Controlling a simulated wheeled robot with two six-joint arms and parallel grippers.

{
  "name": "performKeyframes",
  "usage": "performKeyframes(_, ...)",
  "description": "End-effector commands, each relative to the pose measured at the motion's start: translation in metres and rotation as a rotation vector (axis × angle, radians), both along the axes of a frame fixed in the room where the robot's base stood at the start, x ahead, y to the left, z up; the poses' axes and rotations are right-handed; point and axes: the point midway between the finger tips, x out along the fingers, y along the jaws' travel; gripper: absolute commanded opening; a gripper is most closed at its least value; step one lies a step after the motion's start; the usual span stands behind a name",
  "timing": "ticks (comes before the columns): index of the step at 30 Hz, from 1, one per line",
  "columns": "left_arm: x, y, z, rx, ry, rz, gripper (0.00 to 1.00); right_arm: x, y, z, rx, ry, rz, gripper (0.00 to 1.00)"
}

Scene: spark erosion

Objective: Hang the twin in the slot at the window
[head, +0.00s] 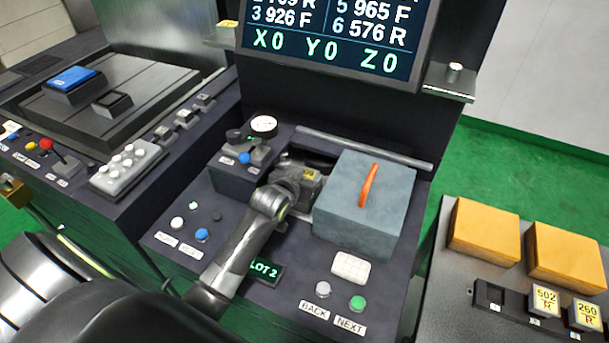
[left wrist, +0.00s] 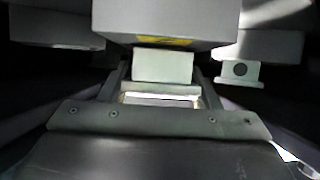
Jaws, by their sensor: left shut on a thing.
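My left gripper (head: 296,182) reaches into the dark recess left of the grey-blue block. It is shut on a grey holder piece with a yellow label (head: 309,174). In the left wrist view the gripper (left wrist: 160,98) closes on the pale stem of this piece (left wrist: 165,65), under a wide grey body. The label is cut off and cannot be read. Whether the piece hangs in a slot or is clear of it cannot be told. Other grey pieces stand on either side, one with a pale stem and dark hole (left wrist: 239,72). My right gripper is out of view.
The grey-blue block with an orange handle (head: 368,186) stands close right of the gripper. A screen (head: 330,38) lists numbers with F or R. A side table has yellow blocks (head: 484,230) and tags (head: 545,300). A sign (head: 264,270) reads "LOT 2", partly hidden.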

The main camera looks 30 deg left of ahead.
Motion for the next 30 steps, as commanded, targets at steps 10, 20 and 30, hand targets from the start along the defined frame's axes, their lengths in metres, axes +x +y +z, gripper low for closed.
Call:
performKeyframes(10,0.0,0.0,-0.003,0.0,0.001,0.0,0.67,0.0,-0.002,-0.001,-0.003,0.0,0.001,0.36)
performKeyframes(20,0.0,0.0,-0.002,0.0,0.0,0.0,0.78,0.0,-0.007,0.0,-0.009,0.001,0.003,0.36)
performKeyframes(30,-0.022,-0.001,0.01,0.0,0.0,0.0,0.78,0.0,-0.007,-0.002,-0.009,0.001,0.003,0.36)
